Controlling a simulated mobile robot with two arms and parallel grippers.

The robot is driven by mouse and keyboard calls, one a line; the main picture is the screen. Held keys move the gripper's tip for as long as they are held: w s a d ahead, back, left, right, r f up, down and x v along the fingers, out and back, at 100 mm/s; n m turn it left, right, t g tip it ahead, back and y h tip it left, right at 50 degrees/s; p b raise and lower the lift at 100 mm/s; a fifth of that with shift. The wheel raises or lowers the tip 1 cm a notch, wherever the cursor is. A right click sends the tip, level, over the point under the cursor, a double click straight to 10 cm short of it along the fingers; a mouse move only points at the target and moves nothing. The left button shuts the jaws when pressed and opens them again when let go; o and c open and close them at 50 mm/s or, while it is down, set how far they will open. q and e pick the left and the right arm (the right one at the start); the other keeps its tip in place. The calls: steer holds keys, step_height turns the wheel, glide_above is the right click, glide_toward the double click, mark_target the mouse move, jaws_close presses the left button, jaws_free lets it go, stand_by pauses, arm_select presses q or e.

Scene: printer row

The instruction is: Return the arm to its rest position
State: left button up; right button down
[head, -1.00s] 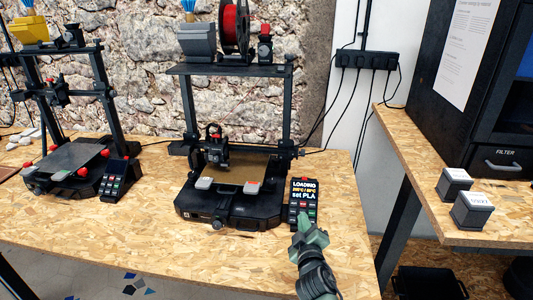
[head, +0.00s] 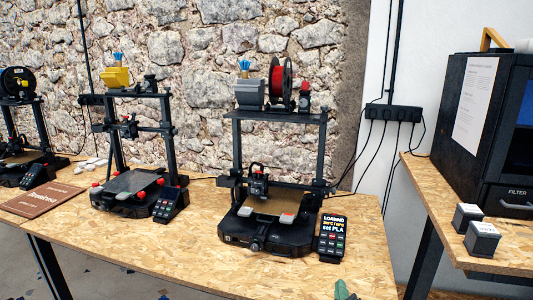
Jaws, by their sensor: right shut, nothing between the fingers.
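My right gripper (head: 343,290) shows only as a green tip at the bottom edge of the head view. It is shut and empty, below and apart from the control box (head: 333,238) of the nearest printer. That box's screen reads "LOADING" and "set PLA". The printer (head: 265,232) stands on the chipboard table with a red spool (head: 276,82) on top. The rest of my right arm is out of the picture. My left gripper is not in view.
A second printer (head: 130,188) and a third (head: 20,160) stand further left. At right, a side bench (head: 435,205) holds two small grey boxes (head: 482,238) and a black cabinet (head: 490,130). The table's front strip is clear.

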steer(key=s+d+f+m+g, duration=0.3)
steer(key=s+f, duration=0.1)
steer(key=s, duration=0.4)
steer(key=s+d+f+m+g, duration=0.2)
steer(key=s+f+g, duration=0.15)
steer(key=s, duration=0.45)
steer(key=s+a+f+m+g+y, duration=0.1)
steer(key=s+a+g, duration=0.15)
steer(key=s, duration=0.85)
steer(key=s+a+g+y, duration=0.2)
steer(key=s+g, duration=0.1)
steer(key=s, duration=0.8)
step_height(320, 180, down, 27)
steer(key=s+g, duration=0.2)
steer(key=s+d+f+g, duration=0.1)
steer(key=s+d+f, duration=0.1)
steer(key=s+f, duration=1.3)
steer(key=shift+s+d+f, duration=0.3)
steer(key=shift+s+d, duration=0.05)
steer(key=shift+s, duration=0.5)
